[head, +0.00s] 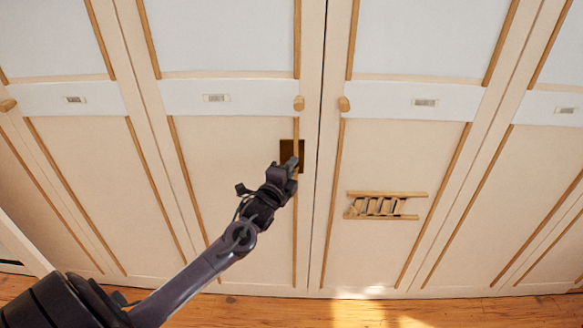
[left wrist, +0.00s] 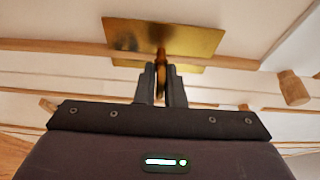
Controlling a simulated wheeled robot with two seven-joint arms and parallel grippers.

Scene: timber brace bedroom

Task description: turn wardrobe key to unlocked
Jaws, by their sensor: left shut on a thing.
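The wardrobe (head: 240,185) is cream with wooden strips and round knobs. A brass lock plate (head: 290,147) sits on the door left of the central gap, below the knob; it also shows in the left wrist view (left wrist: 190,38). My left gripper (head: 290,166) is at the plate, and its two fingers show in the left wrist view (left wrist: 161,80). It is shut on the brass key (left wrist: 162,68), which stands out from the plate between the fingertips. In the head view the gripper hides the key. I cannot tell the key's turn angle. My right gripper is not in view.
Round wooden knobs (head: 299,103) and (head: 344,104) flank the central gap; one knob also shows in the left wrist view (left wrist: 293,88). A small wooden rack (head: 386,206) is on the right door. The wooden floor (head: 400,308) is clear in front.

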